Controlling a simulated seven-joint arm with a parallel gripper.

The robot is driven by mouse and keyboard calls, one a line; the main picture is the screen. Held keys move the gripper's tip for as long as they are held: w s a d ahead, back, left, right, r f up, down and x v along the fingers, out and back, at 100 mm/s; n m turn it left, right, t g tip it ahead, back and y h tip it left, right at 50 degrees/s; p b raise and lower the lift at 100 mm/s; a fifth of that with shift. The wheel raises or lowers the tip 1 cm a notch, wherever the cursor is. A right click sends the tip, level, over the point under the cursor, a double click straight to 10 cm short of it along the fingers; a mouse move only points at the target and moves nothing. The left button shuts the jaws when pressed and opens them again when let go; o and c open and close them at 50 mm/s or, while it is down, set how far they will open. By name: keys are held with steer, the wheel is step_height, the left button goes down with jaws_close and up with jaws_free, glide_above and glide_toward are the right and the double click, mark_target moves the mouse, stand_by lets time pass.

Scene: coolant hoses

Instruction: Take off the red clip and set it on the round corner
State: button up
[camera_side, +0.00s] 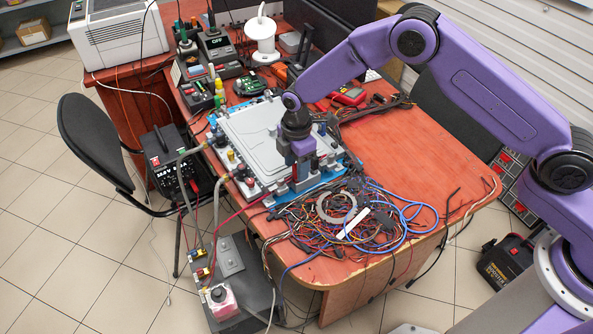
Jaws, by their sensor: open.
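My gripper (304,176) points down over the front right part of a grey plate (262,140) on a blue-edged fixture (290,197). Its jaws are open, and I see nothing held between them. The gripper and wrist hide part of the plate's right side. Grey hoses (187,190) run from fittings on the fixture's left side down toward the floor. I cannot pick out the red clip for sure at this size; it may be hidden by my gripper. Which corner is the round one is also too small to tell.
A tangle of coloured wires (330,225) with a clear ring (337,206) lies in front of the fixture. The orange table (420,150) is bare on the right. A black chair (95,140) stands left.

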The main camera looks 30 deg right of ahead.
steer(key=shift+f, duration=0.55)
jaws_close()
steer(key=shift+r, duration=0.15)
steer(key=shift+r, duration=0.6)
steer(key=s+d+r, duration=0.3)
steer(key=s+r, duration=0.3)
steer(key=r, duration=0.1)
steer(key=s+d+r, duration=0.3)
steer(key=s+r, duration=0.3)
steer(key=r, duration=0.1)
steer(key=shift+s+d+r, duration=0.2)
steer(key=shift+s+r, duration=0.05)
steer(key=shift+r, duration=0.05)
